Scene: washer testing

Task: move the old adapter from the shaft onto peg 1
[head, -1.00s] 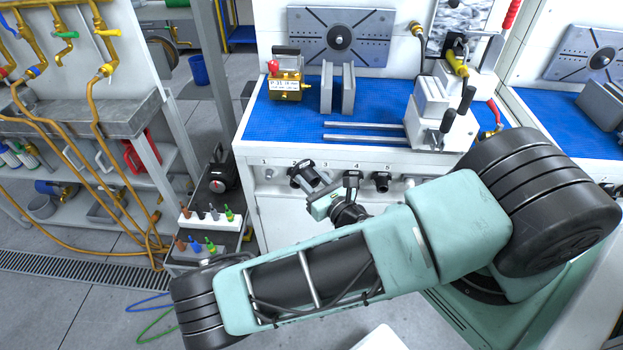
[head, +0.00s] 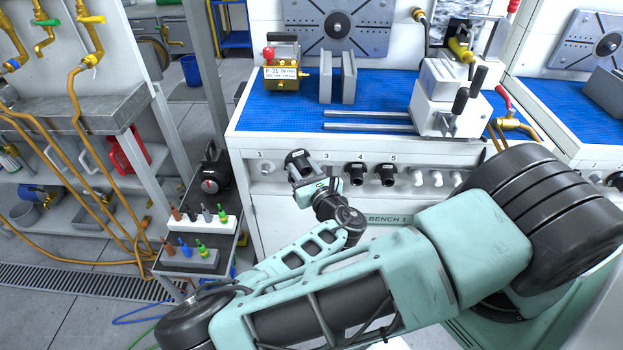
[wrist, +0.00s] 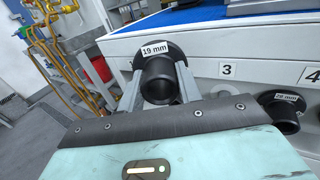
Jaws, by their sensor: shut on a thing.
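A black adapter (wrist: 160,80) with a "19 mm" label sits between the two fingers of my gripper (wrist: 160,92) in the wrist view. My gripper is shut on it. In the head view my gripper (head: 308,182) holds the adapter (head: 298,158) in front of the bench's front panel. Peg 1 (head: 267,168) is bare, under the number 1, just left of the held adapter and apart from it in the picture. The number 2 and its peg are hidden behind the adapter. The gap between adapter and panel cannot be judged.
Black adapters hang to the right, one at peg 4 (head: 356,173) and one at peg 5 (head: 387,174). A "26 mm" adapter (wrist: 282,112) shows in the wrist view. White pegs (head: 418,178) follow further right. A cart (head: 200,262) with small bottles stands left of the bench.

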